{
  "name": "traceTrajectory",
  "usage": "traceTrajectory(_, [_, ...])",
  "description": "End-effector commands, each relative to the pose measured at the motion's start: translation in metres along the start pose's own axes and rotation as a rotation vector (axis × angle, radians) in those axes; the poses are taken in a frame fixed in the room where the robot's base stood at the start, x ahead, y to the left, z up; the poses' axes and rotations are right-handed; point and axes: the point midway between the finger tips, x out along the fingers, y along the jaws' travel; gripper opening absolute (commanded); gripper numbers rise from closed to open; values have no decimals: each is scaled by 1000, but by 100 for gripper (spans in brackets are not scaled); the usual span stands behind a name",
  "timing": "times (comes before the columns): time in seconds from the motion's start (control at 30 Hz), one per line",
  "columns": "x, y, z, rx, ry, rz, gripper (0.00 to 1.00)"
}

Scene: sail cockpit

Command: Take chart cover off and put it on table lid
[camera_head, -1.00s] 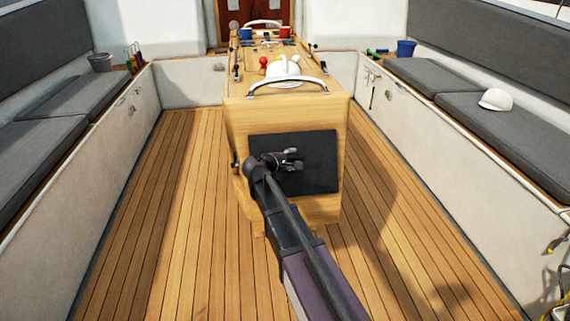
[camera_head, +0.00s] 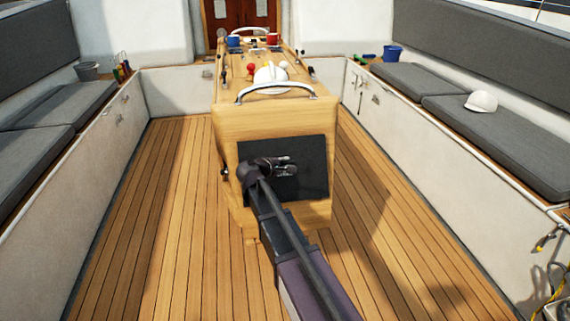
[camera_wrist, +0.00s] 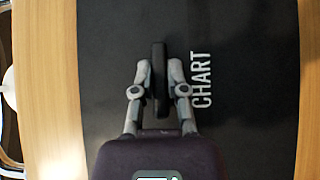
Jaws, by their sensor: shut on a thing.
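The chart cover (camera_head: 310,185) is a dark panel on the near end of the wooden cockpit table, and it looks flush there. In the wrist view the cover (camera_wrist: 245,110) fills most of the picture, with the white word CHART on it. A dark bar handle (camera_wrist: 160,60) stands out from it. My gripper (camera_head: 286,167) is in front of the cover. In the wrist view my gripper (camera_wrist: 160,75) has a finger on each side of the handle and is shut on it. The table lid (camera_head: 244,76) is the wooden top above.
A metal grab rail (camera_head: 277,88) crosses the near edge of the lid. A white cap (camera_head: 270,74) and red and blue mugs (camera_head: 233,41) are on the tabletop. Cushioned benches line both sides, with another white cap (camera_head: 481,102) on the right one. The deck beside the table is clear.

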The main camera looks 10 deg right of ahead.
Motion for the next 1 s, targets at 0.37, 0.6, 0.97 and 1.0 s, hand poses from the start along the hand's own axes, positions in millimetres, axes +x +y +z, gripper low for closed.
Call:
traceTrajectory(0.37, [-5, 1, 5, 0, 0, 0, 0])
traceTrajectory(0.6, [-10, 1, 9, 0, 1, 0, 0])
traceTrajectory(0.97, [-17, 2, 16, 0, 1, 1, 0])
traceTrajectory(1.0, [-18, 2, 17, 0, 1, 1, 0])
